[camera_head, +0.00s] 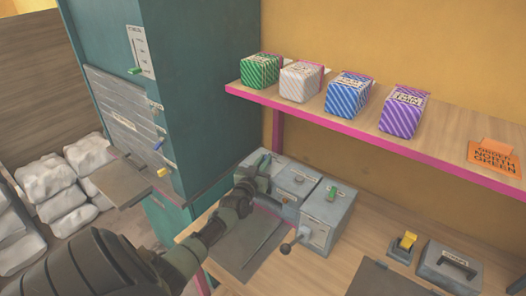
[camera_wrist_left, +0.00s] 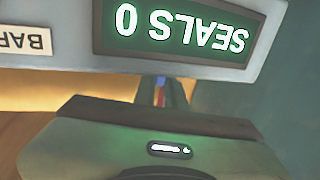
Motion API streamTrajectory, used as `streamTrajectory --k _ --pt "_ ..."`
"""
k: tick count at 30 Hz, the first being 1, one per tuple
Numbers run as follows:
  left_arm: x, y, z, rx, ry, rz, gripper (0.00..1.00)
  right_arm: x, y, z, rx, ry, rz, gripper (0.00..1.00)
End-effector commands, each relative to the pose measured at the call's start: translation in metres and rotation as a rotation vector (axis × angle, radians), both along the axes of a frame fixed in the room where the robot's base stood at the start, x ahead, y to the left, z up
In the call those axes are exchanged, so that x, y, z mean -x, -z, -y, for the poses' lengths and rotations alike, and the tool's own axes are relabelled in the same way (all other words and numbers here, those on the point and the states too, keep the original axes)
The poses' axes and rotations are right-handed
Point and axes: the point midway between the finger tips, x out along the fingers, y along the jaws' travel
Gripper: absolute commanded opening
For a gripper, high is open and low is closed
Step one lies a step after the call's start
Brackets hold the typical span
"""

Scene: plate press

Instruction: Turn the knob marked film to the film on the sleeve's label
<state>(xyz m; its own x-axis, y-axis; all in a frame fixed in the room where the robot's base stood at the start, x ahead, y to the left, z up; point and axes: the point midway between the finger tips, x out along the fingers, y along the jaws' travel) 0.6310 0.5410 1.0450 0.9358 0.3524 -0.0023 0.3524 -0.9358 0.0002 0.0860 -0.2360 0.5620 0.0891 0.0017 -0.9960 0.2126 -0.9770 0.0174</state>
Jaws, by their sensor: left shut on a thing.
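My left gripper (camera_head: 258,182) is at the left part of a grey press (camera_head: 318,232) on the bench and is shut on a small part there, seemingly a knob. That part is mostly hidden by the gripper, and no film marking is readable. In the left wrist view, a lit panel (camera_wrist_left: 185,27) reads "SEALS 0" upside down, just beyond the gripper body. Striped packets in green (camera_head: 261,70), pale pink (camera_head: 301,82), blue (camera_head: 348,95) and purple (camera_head: 403,112) stand on the shelf. An orange label (camera_head: 493,157) there seems to read "ORDER NORTH GREEN". My right gripper is not in view.
A teal cabinet (camera_head: 205,90) with a projecting grey tray (camera_head: 119,182) stands left of the bench. A yellow-handled item (camera_head: 405,243) and a grey box (camera_head: 449,266) sit right. The pink-edged shelf (camera_head: 370,140) overhangs the bench.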

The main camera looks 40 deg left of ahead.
Motion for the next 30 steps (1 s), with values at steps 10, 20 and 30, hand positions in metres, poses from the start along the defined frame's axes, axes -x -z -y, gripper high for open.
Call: streamTrajectory --k 10,20,30 --pt "-0.005 0.001 0.010 0.015 -0.252 0.002 0.00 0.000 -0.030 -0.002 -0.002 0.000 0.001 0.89" --pt "-0.010 0.003 0.014 0.006 -0.495 0.000 0.00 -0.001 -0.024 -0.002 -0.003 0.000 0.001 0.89" --pt "-0.012 0.001 0.014 0.001 -0.619 0.000 0.00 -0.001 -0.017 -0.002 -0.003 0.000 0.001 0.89"
